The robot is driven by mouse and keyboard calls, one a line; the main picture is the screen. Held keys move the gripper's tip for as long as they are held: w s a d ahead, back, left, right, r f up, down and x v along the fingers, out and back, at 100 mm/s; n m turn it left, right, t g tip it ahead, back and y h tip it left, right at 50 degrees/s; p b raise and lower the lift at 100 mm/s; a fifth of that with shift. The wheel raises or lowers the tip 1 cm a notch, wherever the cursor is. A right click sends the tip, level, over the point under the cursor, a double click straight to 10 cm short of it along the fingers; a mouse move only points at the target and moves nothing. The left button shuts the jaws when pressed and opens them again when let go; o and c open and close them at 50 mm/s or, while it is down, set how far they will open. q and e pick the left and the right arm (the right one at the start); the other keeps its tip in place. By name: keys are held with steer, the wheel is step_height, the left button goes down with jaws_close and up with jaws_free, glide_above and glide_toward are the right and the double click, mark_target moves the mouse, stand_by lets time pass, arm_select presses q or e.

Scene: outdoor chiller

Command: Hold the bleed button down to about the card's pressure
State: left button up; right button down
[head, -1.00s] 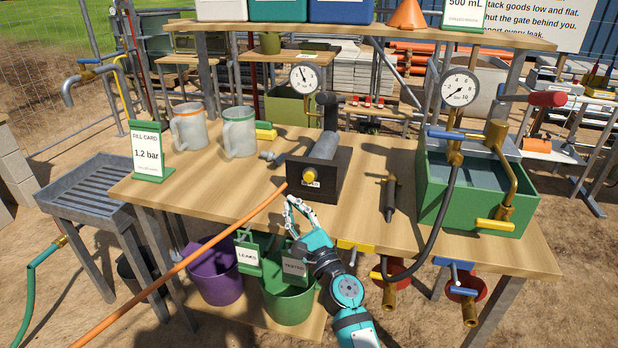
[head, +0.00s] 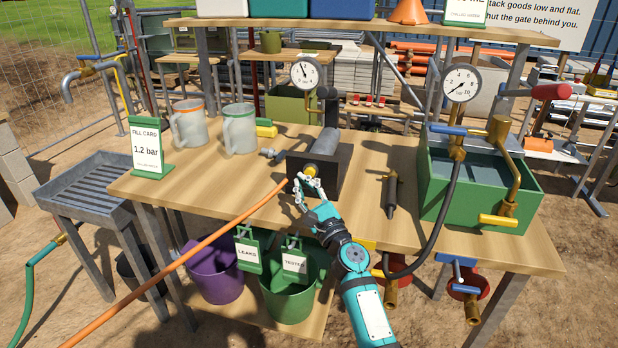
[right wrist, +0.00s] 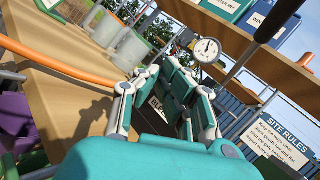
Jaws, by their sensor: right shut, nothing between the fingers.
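A yellow button (head: 311,169) sits on the front of a dark block (head: 331,163) on the wooden bench. A grey cylinder (head: 326,142) lies behind it. My right gripper (head: 303,184) is shut and empty, its fingertips right at the button; I cannot tell whether they touch it. The fingers also show in the right wrist view (right wrist: 165,98), where the button is hidden. A round white gauge (head: 305,73) stands behind the block, its needle pointing up and slightly left; it also shows in the right wrist view (right wrist: 207,50). The fill card (head: 146,150) reads 1.2 bar. My left gripper is out of view.
An orange hose (head: 200,244) runs from the block toward the lower left. Two mugs (head: 188,125) stand at the left of the bench. A green water tank (head: 475,200) with a second gauge (head: 461,83) stands right. A dark tool (head: 389,194) lies between block and tank.

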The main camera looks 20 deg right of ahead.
mark_target(310, 172)
steer(key=shift+w+d, duration=0.5)
steer(key=shift+w, duration=0.25)
stand_by(0.8)
steer(key=shift+b, duration=0.3)
steer(key=shift+w+d, duration=0.25)
steer(key=shift+w, duration=0.1)
steer(key=shift+w+d+b, duration=0.35)
steer(key=shift+w+b, duration=0.05)
steer(key=shift+b, duration=0.05)
stand_by(0.7)
steer(key=shift+f, duration=0.2)
stand_by(3.2)
